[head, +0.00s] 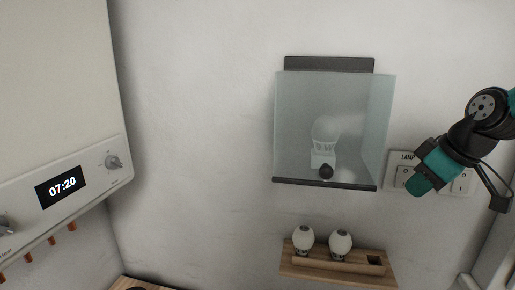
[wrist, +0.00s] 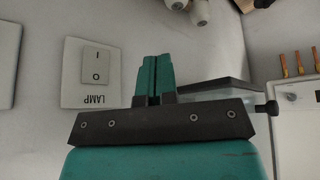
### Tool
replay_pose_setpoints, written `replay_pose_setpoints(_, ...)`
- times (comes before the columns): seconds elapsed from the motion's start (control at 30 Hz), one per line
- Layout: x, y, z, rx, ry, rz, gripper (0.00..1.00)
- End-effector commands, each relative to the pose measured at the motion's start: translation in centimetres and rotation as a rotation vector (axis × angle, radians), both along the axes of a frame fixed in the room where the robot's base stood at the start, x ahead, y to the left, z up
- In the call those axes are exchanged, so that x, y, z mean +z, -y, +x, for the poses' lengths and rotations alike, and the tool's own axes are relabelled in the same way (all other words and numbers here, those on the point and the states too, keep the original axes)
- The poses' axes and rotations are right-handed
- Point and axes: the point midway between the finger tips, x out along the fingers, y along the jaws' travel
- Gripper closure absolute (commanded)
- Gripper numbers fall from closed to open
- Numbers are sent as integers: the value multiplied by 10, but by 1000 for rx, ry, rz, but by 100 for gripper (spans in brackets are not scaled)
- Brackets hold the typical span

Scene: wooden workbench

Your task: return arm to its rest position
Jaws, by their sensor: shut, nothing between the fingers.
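My gripper (head: 415,190) is at the right of the head view, in front of the wall beside the glass-fronted lamp box. Its teal fingers point down and left, and it covers part of the switch plates. In the wrist view my gripper (wrist: 155,78) shows its two teal fingers side by side, shut with nothing between them. The LAMP switch plate (head: 399,157) is partly hidden behind the gripper. The same LAMP switch plate (wrist: 92,90) appears upside down in the wrist view, beside the fingers.
A glass cover (head: 300,125) with a dark knob (head: 326,171) encloses a bulb (head: 323,150) on the wall. A wooden holder (head: 300,268) below carries two white bulbs and an empty square hole. A white boiler (head: 60,90) showing 07:20 hangs at left. Bare wall lies between.

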Motion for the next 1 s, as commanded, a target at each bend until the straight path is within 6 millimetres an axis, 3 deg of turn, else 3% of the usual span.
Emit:
replay_pose_setpoints(0.03,-20,-17,-12,-73,-59,18,100)
replay_pose_setpoints(0.13,-51,-34,-36,-241,-152,26,100)
replay_pose_setpoints(0.4,-109,-48,-108,-595,-276,-50,100)
replay_pose_setpoints(0.53,-85,-94,-119,-429,-306,28,100)
replay_pose_setpoints(0.7,-58,-146,-153,-203,-360,85,100)
replay_pose_setpoints(0.83,-40,-174,-183,-37,-394,105,100)
replay_pose_setpoints(1.0,-27,-190,-208,89,-418,109,100)
